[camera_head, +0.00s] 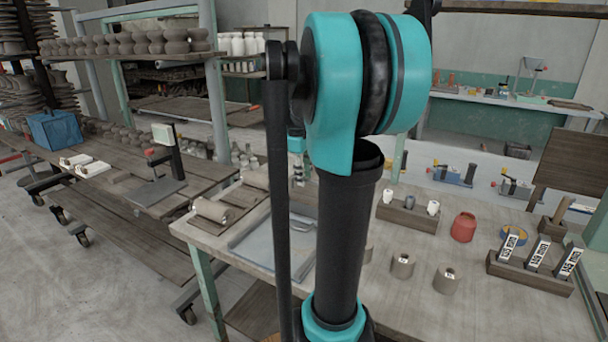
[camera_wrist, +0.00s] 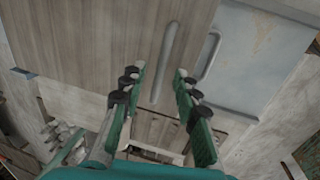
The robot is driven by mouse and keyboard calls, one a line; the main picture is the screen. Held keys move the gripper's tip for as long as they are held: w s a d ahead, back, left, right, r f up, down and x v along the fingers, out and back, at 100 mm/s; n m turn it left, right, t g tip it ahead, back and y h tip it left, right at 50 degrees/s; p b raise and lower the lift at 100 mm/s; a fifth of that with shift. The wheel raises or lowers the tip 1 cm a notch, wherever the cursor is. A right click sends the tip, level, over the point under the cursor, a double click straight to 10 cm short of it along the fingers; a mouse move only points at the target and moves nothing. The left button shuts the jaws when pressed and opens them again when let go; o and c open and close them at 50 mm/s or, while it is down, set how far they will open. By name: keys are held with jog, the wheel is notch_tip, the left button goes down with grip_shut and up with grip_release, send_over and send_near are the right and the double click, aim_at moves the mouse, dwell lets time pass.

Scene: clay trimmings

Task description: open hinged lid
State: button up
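In the wrist view my gripper (camera_wrist: 160,75) is open, its two green-and-black fingers apart with nothing held between them. A long grey bar (camera_wrist: 165,60), like a handle, lies on a wood-grain panel just beyond the fingertips, roughly in line with the gap. To its right is a flat blue-grey panel (camera_wrist: 255,50) with a slim curved handle (camera_wrist: 210,57) near its left edge; I cannot tell for sure which panel is the hinged lid. In the head view a flat grey panel (camera_head: 272,243) lies on the table, partly hidden by my arm. My gripper does not show there.
The table (camera_head: 400,305) holds clay cylinders (camera_head: 447,279), a red jar (camera_head: 463,227), a block with labelled pieces (camera_head: 530,275) and a rack with white-topped pieces (camera_head: 408,214). A wooden workbench (camera_head: 120,190) and pottery shelves stand left. Open floor (camera_head: 60,285) lies at lower left.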

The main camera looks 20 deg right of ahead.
grip_shut()
dwell(0.3)
